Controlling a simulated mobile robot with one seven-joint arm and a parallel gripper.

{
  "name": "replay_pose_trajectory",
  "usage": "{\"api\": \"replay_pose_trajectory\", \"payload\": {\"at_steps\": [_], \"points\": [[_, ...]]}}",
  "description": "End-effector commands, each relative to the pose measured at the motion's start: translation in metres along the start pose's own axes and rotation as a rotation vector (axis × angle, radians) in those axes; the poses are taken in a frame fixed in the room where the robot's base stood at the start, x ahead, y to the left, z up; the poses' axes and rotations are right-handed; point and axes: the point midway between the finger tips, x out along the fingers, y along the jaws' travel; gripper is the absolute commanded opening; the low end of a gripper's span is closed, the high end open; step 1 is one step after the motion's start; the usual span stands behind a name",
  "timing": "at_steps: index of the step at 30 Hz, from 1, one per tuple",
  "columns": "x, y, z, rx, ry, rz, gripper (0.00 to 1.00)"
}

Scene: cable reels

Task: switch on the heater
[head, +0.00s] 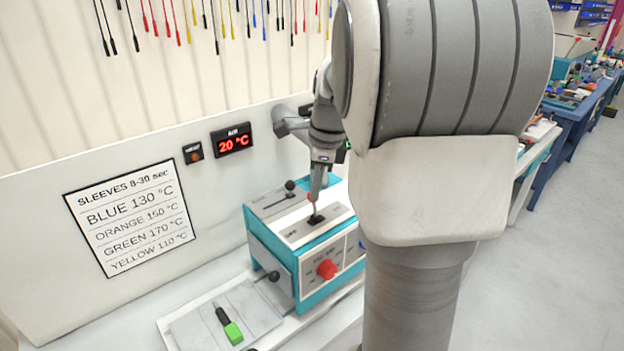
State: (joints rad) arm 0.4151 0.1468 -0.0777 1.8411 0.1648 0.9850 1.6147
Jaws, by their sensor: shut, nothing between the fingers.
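The heater (275,253) is a teal and white box on the bench, with a red knob (327,269) on its front panel. A black switch base (315,219) with a small lever sits on its top. My gripper (315,203) points down at this switch from above and is shut. Its fingertips are at or very near the lever; I cannot tell if they touch. A red display (232,139) on the back panel reads 20 °C. A small dark box with an orange light (193,152) is left of it. My arm hides the heater's right side.
A sleeve temperature sign (130,215) is on the back panel. A green and black tool (229,326) lies on a grey plate (190,331) in front of the heater. Blue benches (580,110) are far right.

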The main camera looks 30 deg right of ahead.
Motion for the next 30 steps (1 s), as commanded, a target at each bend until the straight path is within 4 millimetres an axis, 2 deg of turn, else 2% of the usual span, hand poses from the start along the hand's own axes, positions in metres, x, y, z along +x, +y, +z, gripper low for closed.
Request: {"api": "replay_pose_trajectory", "payload": {"at_steps": [8, 16, 30], "points": [[-0.002, -0.009, -0.009, 0.0, 0.006, -0.001, 0.0], [-0.002, -0.008, -0.008, -0.002, 0.005, -0.003, 0.0], [-0.018, -0.011, -0.006, -0.002, 0.006, -0.003, 0.0]]}}
